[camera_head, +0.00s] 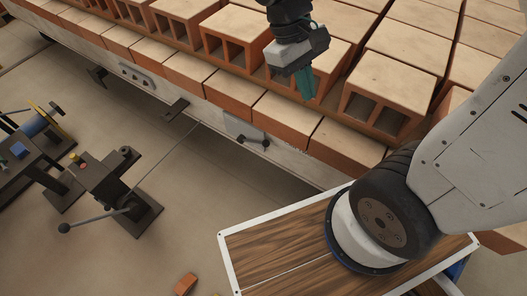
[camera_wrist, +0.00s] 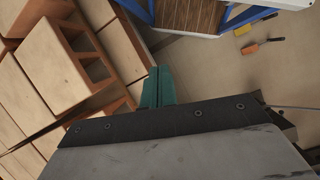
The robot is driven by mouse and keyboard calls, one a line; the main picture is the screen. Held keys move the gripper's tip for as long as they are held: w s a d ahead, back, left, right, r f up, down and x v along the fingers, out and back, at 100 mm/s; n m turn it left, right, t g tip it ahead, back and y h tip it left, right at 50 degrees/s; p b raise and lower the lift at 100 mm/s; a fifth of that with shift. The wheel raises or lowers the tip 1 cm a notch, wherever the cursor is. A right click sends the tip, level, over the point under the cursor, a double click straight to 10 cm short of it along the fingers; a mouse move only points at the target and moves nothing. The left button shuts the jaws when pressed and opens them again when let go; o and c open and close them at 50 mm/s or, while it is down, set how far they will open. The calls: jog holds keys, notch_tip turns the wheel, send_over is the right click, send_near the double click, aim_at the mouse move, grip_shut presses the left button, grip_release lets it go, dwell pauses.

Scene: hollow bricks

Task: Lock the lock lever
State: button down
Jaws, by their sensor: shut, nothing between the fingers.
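My gripper (camera_head: 306,88) has green fingers pressed together and empty. It hangs over the hollow bricks near the top middle of the head view. In the wrist view its fingertips (camera_wrist: 158,72) show shut, beside the bricks. A long thin lever with a black ball knob (camera_head: 64,228) runs from a dark metal stand (camera_head: 125,190) at the lower left of the head view, well apart from my gripper. A small dark handle (camera_head: 176,107) also sticks out from the metal side rail. I cannot tell which of these is the lock lever.
Hollow orange bricks (camera_head: 386,90) and a front row of bricks (camera_head: 285,115) fill the top, along a grey rail (camera_head: 150,84). A wood-topped surface with a white rim (camera_head: 227,260) is at the bottom.

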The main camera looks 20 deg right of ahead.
aim_at(253, 142)
jog(key=w+a+f+n+t+h, duration=0.2)
jog(key=w+f+n, duration=0.3)
jog(key=f, duration=1.3)
jog(key=w+a+f+n+t+h, duration=0.3)
jog(key=w+f+n, duration=0.3)
jog(key=f, duration=1.3)
jog(key=w+a+f+n+t+h, duration=0.3)
jog(key=f+n, duration=0.9)
jog(key=f, duration=0.6)
jog(key=w+t, duration=0.1)
jog(key=w, duration=0.1)
jog(key=shift+w+a+f+n, duration=0.15)
jog(key=shift+w+a+n, duration=0.15)
jog(key=shift+w, duration=0.1)
jog(key=shift+d, duration=0.1)
jog(key=w+d+f, duration=0.1)
jog(key=w+d, duration=0.4)
jog(key=d, duration=0.2)
jog(key=shift+d, duration=0.35)
